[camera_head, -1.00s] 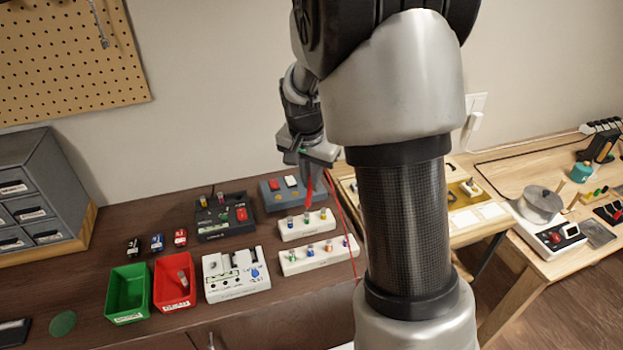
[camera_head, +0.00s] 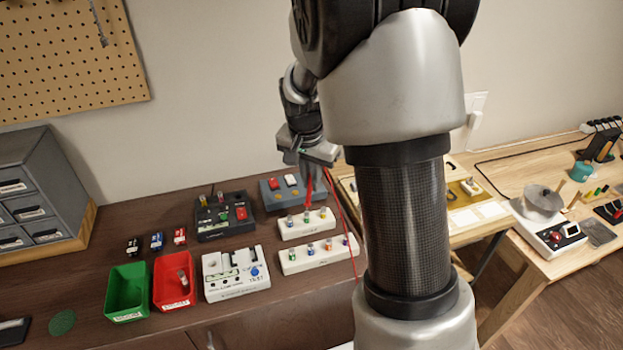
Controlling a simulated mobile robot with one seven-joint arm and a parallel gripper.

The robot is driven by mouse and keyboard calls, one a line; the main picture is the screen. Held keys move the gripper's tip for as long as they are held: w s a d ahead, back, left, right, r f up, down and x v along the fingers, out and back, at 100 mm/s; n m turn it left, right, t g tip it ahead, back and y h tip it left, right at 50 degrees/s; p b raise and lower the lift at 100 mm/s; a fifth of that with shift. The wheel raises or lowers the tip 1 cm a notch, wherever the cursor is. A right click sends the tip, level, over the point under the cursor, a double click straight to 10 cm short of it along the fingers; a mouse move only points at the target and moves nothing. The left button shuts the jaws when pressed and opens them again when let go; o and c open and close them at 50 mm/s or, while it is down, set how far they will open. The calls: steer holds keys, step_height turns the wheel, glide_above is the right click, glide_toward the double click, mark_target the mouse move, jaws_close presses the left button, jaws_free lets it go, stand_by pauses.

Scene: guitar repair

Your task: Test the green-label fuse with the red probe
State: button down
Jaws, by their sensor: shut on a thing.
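My gripper (camera_head: 312,160) is shut on the red probe (camera_head: 309,184), which points down with its red cable hanging at the right. The probe tip is just above or at the middle of the back white fuse rack (camera_head: 289,236); I cannot tell if it touches a fuse. Small upright fuses stand in this rack. The front white rack (camera_head: 300,267) holds several more fuses with coloured bands. The bands are too small for me to tell surely which fuse has the green label.
A black tester box (camera_head: 226,235), a grey-blue box with red and white switches (camera_head: 284,191) and a white test unit (camera_head: 235,288) stand nearby.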

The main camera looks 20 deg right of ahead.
steer(key=shift+f+b, duration=0.35)
steer(key=shift+f, duration=0.15)
stand_by(2.2)
steer(key=shift+r+p, duration=2.2)
steer(key=shift+r, duration=0.85)
